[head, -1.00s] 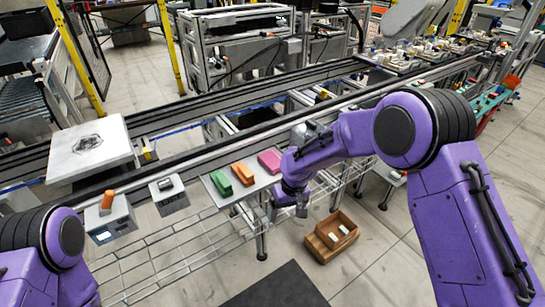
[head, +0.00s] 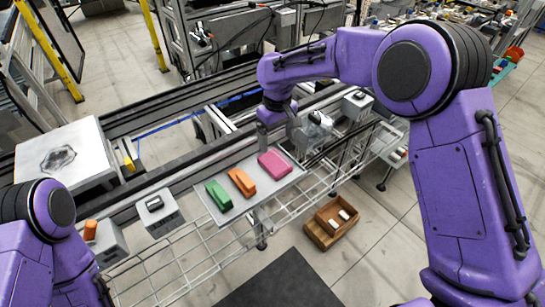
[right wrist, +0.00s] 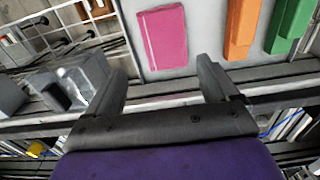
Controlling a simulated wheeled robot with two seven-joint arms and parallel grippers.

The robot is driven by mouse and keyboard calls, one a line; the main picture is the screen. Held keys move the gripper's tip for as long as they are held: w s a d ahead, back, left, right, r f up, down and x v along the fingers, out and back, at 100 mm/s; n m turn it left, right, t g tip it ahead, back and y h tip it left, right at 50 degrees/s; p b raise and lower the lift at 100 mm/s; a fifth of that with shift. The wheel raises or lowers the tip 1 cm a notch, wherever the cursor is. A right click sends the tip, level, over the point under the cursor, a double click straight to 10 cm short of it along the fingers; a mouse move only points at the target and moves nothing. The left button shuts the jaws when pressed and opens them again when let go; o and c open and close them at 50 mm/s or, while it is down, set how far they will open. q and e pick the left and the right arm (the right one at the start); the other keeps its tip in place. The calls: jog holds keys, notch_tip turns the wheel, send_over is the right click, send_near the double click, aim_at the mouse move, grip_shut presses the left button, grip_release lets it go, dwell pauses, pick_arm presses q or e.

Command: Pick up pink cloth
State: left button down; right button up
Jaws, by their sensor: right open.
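The pink cloth (head: 275,164) is a folded flat piece lying on a light grey plate (head: 254,197), at the right of an orange block and a green block. It also shows in the right wrist view (right wrist: 163,37), flat on the plate beyond the fingers. My right gripper (right wrist: 165,80) is open and empty, with its two dark fingers spread and the cloth ahead of the gap. In the head view the right gripper hangs beside the plate, just behind and left of the cloth. My left arm shows at the lower left, but its gripper is out of view.
An orange block (head: 241,182) and a green block (head: 218,195) lie beside the cloth. A wooden box (head: 331,222) stands on the floor below. Conveyor rails run behind the plate. A small grey device (head: 160,214) stands to its left and a clear-topped one (head: 316,124) to its right.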

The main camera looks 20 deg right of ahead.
aim_at(275, 162)
jog(key=f, duration=0.2)
jog(key=f+p, duration=0.1)
jog(key=f, duration=0.2)
jog(key=s+f, duration=0.1)
jog(key=f, duration=0.1)
jog(key=shift+a+f, duration=0.35)
jog(key=shift+f, duration=0.05)
jog(key=shift+d+f, duration=0.1)
jog(key=shift+f, duration=0.15)
jog(key=c, duration=0.8)
